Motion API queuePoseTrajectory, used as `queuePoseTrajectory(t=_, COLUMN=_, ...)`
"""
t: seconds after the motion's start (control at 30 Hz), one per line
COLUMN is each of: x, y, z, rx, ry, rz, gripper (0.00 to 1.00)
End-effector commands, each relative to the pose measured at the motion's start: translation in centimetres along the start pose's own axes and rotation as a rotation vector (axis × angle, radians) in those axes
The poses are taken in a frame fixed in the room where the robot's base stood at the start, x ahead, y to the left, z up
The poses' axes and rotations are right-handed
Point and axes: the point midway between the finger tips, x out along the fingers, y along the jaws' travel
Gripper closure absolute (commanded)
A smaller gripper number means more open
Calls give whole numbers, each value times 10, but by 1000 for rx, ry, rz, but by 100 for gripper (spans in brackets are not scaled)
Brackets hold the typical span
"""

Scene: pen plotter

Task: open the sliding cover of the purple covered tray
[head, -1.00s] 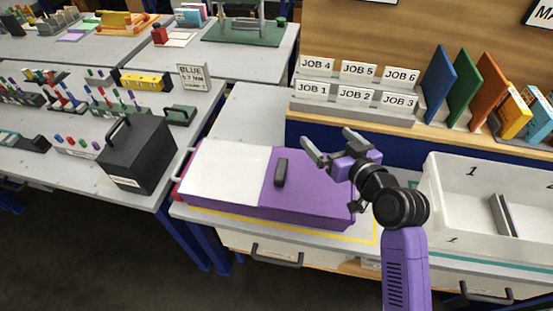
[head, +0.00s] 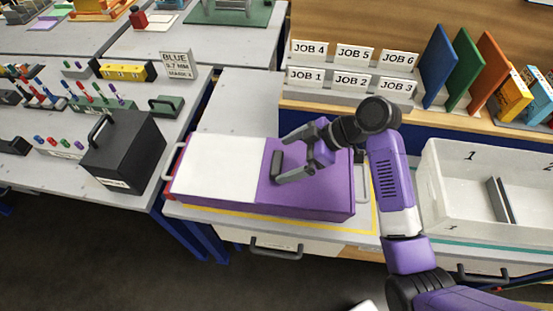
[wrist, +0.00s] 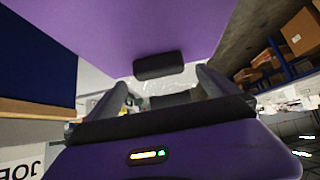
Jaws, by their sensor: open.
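The purple covered tray (head: 230,207) lies on the grey bench in the head view. Its left half shows a flat white top (head: 218,165) and its right half the purple cover (head: 335,190). A dark upright handle (head: 277,160) stands near the cover's left edge. My gripper (head: 282,159) is open over the cover, reaching in from the right, with its fingertips close to the handle, one toward each end. In the wrist view the dark handle (wrist: 158,66) appears just ahead of the open fingers, roughly between them. I cannot tell whether they touch it.
A white bin (head: 440,180) stands to the right and job card holders (head: 345,92) stand on a ledge behind. A black box with a handle (head: 125,155) is on the left bench. Bare bench (head: 240,105) lies behind the tray.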

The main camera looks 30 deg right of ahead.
Motion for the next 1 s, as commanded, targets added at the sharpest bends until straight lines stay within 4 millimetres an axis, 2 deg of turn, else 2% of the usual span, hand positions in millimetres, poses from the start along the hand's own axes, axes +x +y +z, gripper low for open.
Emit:
queuePoseTrajectory(t=0.1, x=18, y=-1, z=0, rx=2, ry=-1, rz=-2, gripper=1)
queuePoseTrajectory(t=0.3, x=38, y=0, z=0, rx=2, ry=-1, rz=1, gripper=1)
queuePoseTrajectory(t=0.67, x=44, y=0, z=0, rx=1, ry=-1, rz=2, gripper=3)
queuePoseTrajectory(t=1.0, x=43, y=0, z=0, rx=2, ry=-1, rz=2, gripper=70)
